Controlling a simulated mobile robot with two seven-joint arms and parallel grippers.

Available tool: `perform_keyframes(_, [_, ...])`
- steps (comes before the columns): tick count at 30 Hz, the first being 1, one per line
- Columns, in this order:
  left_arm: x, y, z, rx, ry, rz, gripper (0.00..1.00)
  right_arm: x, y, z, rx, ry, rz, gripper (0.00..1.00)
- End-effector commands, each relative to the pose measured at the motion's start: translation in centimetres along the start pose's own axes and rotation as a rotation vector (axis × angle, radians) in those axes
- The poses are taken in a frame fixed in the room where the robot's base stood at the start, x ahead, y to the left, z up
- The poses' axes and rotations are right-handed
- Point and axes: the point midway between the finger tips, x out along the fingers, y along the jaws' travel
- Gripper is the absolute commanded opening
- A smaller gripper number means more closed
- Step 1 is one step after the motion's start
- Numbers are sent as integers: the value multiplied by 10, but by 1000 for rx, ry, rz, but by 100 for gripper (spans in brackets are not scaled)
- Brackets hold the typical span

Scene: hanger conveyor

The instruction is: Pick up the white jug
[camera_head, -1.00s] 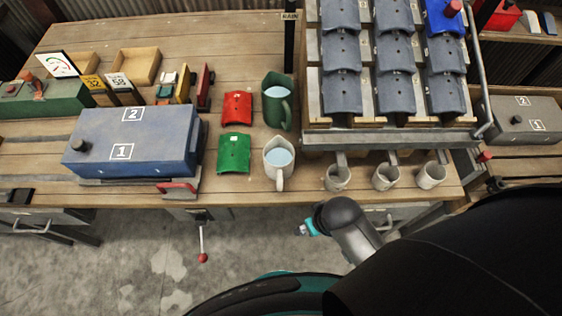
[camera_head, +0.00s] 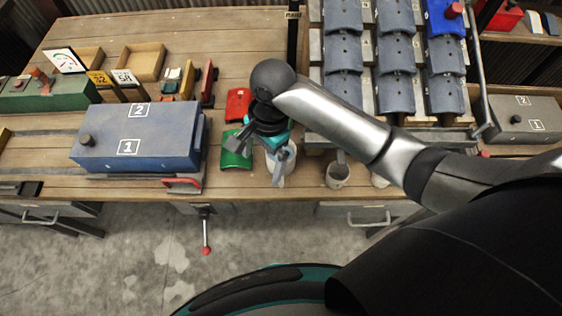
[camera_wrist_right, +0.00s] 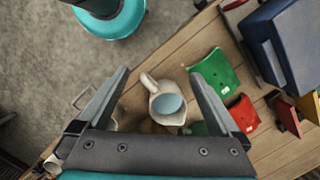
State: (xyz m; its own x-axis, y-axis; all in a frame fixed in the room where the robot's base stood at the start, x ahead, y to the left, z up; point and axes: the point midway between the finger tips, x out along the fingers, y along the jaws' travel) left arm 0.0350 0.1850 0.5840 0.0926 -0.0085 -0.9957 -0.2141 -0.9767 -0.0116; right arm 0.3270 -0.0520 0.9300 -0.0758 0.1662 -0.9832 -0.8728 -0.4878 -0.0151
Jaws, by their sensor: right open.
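The white jug (camera_head: 289,162) stands upright on the wooden bench near its front edge, partly hidden behind my right gripper in the head view. In the right wrist view the white jug (camera_wrist_right: 152,98) shows from above, with pale blue inside and its handle toward the upper left. My right gripper (camera_head: 258,164) is above the jug, open and empty. In the wrist view its two fingers (camera_wrist_right: 158,76) are spread on either side of the jug. I cannot tell whether they touch it. My left gripper is not in view.
A green curved piece (camera_head: 235,152) and a red one (camera_head: 237,104) lie left of the jug. A dark green jug (camera_wrist_right: 197,128) is close by, hidden in the head view. Small cups (camera_head: 337,176) stand right under the rack (camera_head: 415,130). A blue box (camera_head: 135,140) is farther left.

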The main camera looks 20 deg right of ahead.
Motion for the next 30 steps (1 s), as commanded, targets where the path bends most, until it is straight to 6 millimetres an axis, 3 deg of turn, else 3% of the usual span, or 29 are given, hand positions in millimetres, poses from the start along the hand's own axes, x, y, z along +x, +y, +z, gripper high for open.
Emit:
perform_keyframes(6, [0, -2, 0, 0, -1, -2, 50, -20, -11, -38, 386, 80, 99, 100])
perform_keyframes(14, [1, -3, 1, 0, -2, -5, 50, -29, -13, -57, 600, 130, 137, 100])
perform_keyframes(17, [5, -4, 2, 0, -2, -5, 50, -17, -10, -59, 609, 131, 139, 100])
perform_keyframes(24, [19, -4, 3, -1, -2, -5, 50, 35, -2, -63, 608, 131, 140, 100])
perform_keyframes(30, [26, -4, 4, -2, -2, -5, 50, 62, 2, -64, 606, 129, 136, 100])
